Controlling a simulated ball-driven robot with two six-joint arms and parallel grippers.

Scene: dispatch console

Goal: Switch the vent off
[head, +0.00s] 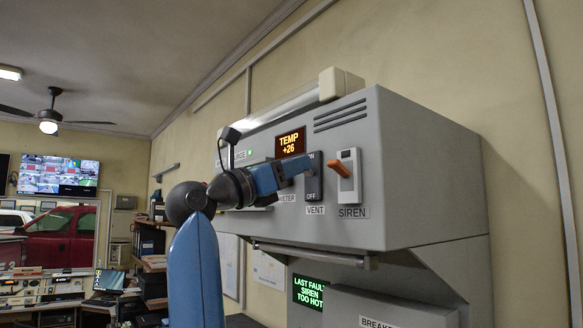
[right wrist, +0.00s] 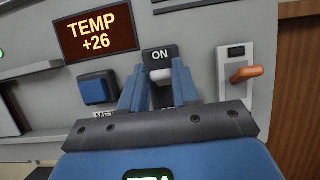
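The vent switch (head: 314,185) is a dark plate on the grey console, marked ON at the top and OFF at the bottom, with a VENT label (head: 315,210) below it. In the right wrist view its pale lever (right wrist: 161,74) sits just under the ON mark (right wrist: 159,53). My right gripper (head: 306,166) is at the switch. In the right wrist view its blue fingers (right wrist: 159,80) stand apart, one on each side of the lever. I cannot tell whether either touches it. My left gripper is not in view.
Right of the vent is the siren switch (head: 347,178) with an orange lever (right wrist: 246,73). Above left is the TEMP +26 display (head: 290,142). A blue knob (right wrist: 97,89) sits left of the fingers. A rail (head: 312,257) runs along the console's lower edge.

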